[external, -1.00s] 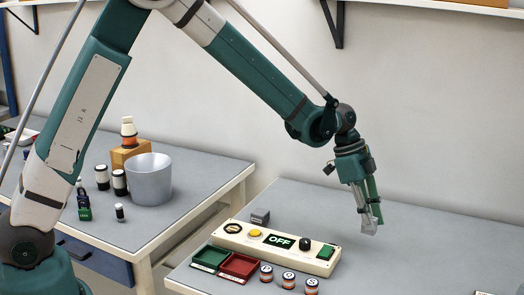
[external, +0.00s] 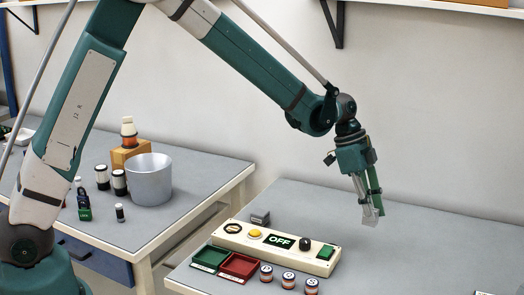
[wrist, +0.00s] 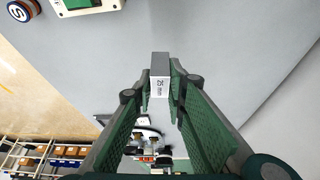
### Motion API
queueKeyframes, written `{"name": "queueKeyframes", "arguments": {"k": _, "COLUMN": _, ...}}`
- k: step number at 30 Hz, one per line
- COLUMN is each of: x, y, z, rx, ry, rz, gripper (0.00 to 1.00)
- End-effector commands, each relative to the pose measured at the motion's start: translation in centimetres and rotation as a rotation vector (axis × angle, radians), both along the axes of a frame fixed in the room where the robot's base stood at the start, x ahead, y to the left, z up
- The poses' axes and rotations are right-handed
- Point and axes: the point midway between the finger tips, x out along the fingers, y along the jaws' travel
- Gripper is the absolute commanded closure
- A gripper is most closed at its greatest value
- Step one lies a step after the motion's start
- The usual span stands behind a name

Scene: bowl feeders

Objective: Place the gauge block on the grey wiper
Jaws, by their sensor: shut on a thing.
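The gauge block (wrist: 160,76), a small grey block with a white face marked 25 mm, is clamped between the fingertips of my gripper (wrist: 160,88). In the external view my gripper (external: 370,210) hangs fingers down above the right table, to the right of the control panel. The block (external: 371,217) shows there as a pale grey piece at the fingertips, apart from the table. I cannot clearly identify the grey wiper. A small dark grey block (external: 260,218) sits behind the panel.
The control panel (external: 228,240) reads OFF. A green tray (external: 207,258), a red tray (external: 239,265) and several small jars (external: 288,281) stand in front of it. The table (external: 430,250) is clear on the right. A silver bucket (external: 149,180) stands on the left table.

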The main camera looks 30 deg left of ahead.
Motion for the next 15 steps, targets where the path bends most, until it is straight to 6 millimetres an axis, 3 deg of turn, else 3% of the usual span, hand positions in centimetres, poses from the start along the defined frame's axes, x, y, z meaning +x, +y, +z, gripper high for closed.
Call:
{"name": "queueKeyframes", "arguments": {"k": 8, "x": 0.3, "y": 1.0, "z": 0.2, "rx": 0.000, "ry": 0.000, "rz": 0.004, "gripper": 0.99}}
{"name": "queueKeyframes", "arguments": {"k": 15, "x": 1.5, "y": 5.0, "z": 0.7, "rx": 0.002, "ry": -0.001, "rz": 0.017, "gripper": 0.99}}
